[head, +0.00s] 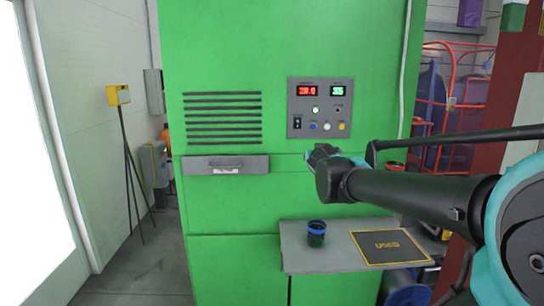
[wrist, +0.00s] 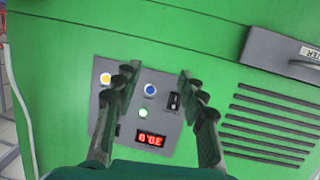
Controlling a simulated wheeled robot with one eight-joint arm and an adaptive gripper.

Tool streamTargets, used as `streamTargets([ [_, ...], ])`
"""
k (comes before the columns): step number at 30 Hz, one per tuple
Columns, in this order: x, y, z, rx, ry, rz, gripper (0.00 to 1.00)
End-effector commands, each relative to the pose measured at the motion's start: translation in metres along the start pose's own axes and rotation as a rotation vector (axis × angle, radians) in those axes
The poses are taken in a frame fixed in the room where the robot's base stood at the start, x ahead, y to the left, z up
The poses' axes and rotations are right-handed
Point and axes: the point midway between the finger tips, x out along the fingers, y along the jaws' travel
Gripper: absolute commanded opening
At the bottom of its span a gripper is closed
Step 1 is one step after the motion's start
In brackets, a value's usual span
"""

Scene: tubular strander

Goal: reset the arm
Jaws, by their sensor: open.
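My arm reaches in from the right in the head view, and its end with my gripper (head: 322,152) is in front of the green cabinet, just below the control panel (head: 320,124). In the wrist view my gripper (wrist: 157,72) is open, its two dark fingers spread apart with nothing between them. The grey panel (wrist: 165,117) shows behind and between the fingers, turned nearly upside down. In the head view the fingers are small and partly hidden by the wrist.
The green cabinet (head: 225,60) has a drawer (head: 226,165) at left. A grey shelf (head: 310,258) below the arm bears a dark cup with a blue rim (head: 316,234) and a mat marked USED (head: 390,246).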

Motion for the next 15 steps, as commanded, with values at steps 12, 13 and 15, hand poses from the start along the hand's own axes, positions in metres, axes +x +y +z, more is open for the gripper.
streamTargets([
  [12, -0.08, 0.048, 0.272, -0.032, -0.604, 0.069, 0.41],
  [13, -0.089, 0.047, 0.289, -0.036, -0.647, 0.055, 0.41],
  [15, -0.112, 0.043, 0.323, -0.044, -0.738, 0.016, 0.41],
])
